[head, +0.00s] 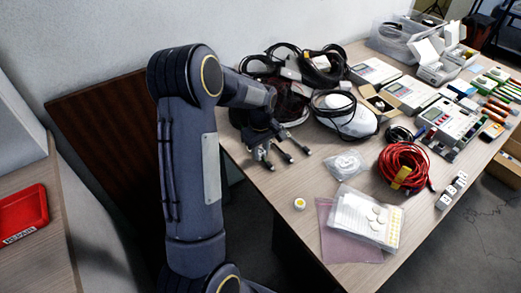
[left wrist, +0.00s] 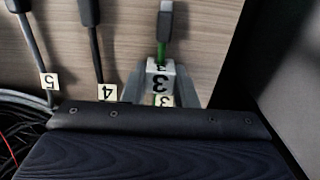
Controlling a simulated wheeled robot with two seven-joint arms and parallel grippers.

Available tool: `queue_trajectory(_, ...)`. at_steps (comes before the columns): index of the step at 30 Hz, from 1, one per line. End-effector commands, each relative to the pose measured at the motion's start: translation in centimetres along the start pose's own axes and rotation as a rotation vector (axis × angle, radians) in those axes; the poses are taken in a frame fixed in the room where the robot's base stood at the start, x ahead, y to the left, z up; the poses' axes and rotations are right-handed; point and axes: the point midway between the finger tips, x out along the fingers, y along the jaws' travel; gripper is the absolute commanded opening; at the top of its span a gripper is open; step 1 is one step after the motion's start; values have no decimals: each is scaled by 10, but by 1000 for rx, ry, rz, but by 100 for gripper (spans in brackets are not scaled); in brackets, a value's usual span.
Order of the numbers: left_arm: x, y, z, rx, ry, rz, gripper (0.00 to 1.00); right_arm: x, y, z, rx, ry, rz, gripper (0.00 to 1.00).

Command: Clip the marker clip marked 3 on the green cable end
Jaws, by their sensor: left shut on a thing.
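My left gripper (left wrist: 160,88) is shut on the white marker clip marked 3 (left wrist: 158,82), with a finger on each side. The green cable end (left wrist: 162,45) has a grey plug tip and runs down to the clip. The clip overlaps the green cable there; whether it is snapped around it I cannot tell. A small tag marked 3 (left wrist: 164,101) shows just below the clip, partly hidden. In the head view the left gripper (head: 262,138) is low over the table's left edge by the cable ends, and its clip cannot be made out. My right gripper is not in view.
Dark cable ends tagged 4 (left wrist: 107,92) and 5 (left wrist: 49,80) lie beside the green one. In the head view, black coiled cables (head: 325,68) lie behind, a red cable coil (head: 403,168) and small white blocks (head: 444,201) to the right.

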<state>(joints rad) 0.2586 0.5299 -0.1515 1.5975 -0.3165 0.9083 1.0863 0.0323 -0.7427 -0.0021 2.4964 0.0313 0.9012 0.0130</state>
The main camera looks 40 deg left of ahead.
Motion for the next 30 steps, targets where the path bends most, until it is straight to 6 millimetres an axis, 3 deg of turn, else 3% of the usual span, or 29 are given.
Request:
queue_trajectory(8, 1, 0, 0, 0, 0, 0, 6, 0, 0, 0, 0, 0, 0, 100)
queue_trajectory(9, 1, 0, 0, 0, 0, 0, 31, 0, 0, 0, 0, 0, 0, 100)
queue_trajectory(14, 1, 0, 0, 0, 0, 0, 51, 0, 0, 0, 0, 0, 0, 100)
queue_trajectory(23, 0, 0, 0, 0, 0, 0, 51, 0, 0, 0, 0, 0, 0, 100)
queue_trajectory(30, -17, 0, 0, 0, 1, 1, 51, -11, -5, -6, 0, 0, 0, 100)
